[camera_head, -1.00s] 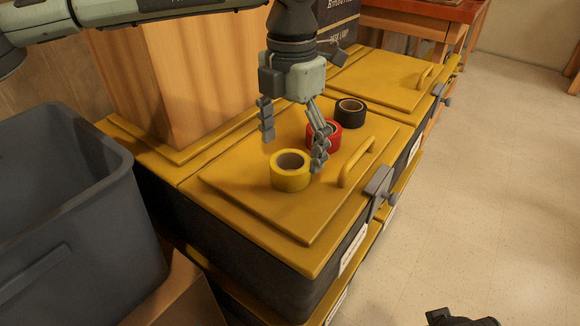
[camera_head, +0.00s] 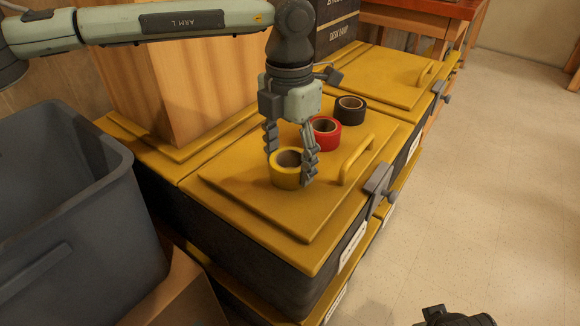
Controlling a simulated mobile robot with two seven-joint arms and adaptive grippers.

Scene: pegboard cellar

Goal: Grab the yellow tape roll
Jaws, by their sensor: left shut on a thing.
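The yellow tape roll (camera_head: 284,176) lies flat on the yellow lid (camera_head: 314,222) of a dark chest. My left gripper (camera_head: 291,170) points down over it with one finger on each side. Its fingers are shut on the roll and cover parts of the left and right sides. The roll appears to rest on the lid. Only a dark part of my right gripper (camera_head: 455,317) shows at the bottom edge, and its fingers cannot be made out.
A red tape roll (camera_head: 326,133) and a black tape roll (camera_head: 350,110) stand just behind. A lid handle (camera_head: 357,160) rises to the right. A grey bin (camera_head: 62,215) is at the left, and a wooden block (camera_head: 175,80) behind. The floor at right is clear.

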